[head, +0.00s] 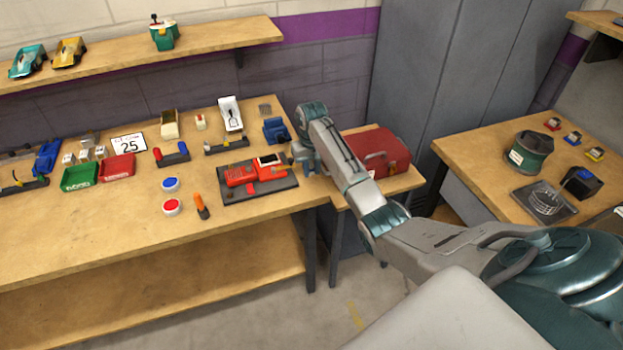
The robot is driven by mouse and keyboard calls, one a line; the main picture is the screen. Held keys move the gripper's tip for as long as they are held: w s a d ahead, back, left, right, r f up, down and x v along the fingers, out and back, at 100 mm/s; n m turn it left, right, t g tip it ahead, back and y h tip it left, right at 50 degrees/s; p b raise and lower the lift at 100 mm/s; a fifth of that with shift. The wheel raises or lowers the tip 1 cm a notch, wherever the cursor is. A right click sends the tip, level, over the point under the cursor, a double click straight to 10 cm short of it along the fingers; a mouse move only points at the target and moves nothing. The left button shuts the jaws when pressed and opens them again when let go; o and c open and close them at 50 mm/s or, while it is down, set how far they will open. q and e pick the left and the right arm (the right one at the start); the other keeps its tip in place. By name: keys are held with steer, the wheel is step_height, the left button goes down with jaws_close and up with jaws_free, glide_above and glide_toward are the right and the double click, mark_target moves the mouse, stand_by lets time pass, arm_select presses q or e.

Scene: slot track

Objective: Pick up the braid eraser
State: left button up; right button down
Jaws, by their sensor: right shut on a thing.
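My right arm reaches in from the right, and its gripper (297,162) points down at the right end of the dark work mat (232,197). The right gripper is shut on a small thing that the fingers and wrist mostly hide. I cannot make out its shape or colour, and I do not see a braid eraser clearly anywhere else. A red slot car or its parts (240,174) lie on the mat, just left of the gripper. My left gripper is not in view.
A red toolbox (378,152) stands right behind my forearm. A blue block-like item (276,130) stands behind the gripper. An orange-handled tool (201,206) and two round tins (171,207) lie left of the mat. The bench front at left is clear.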

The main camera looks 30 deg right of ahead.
steer(key=s+a+r, duration=0.1)
steer(key=s+a, duration=0.9)
steer(key=s, duration=0.2)
steer(key=shift+s+a+p, duration=0.2)
steer(key=shift+p, duration=0.25)
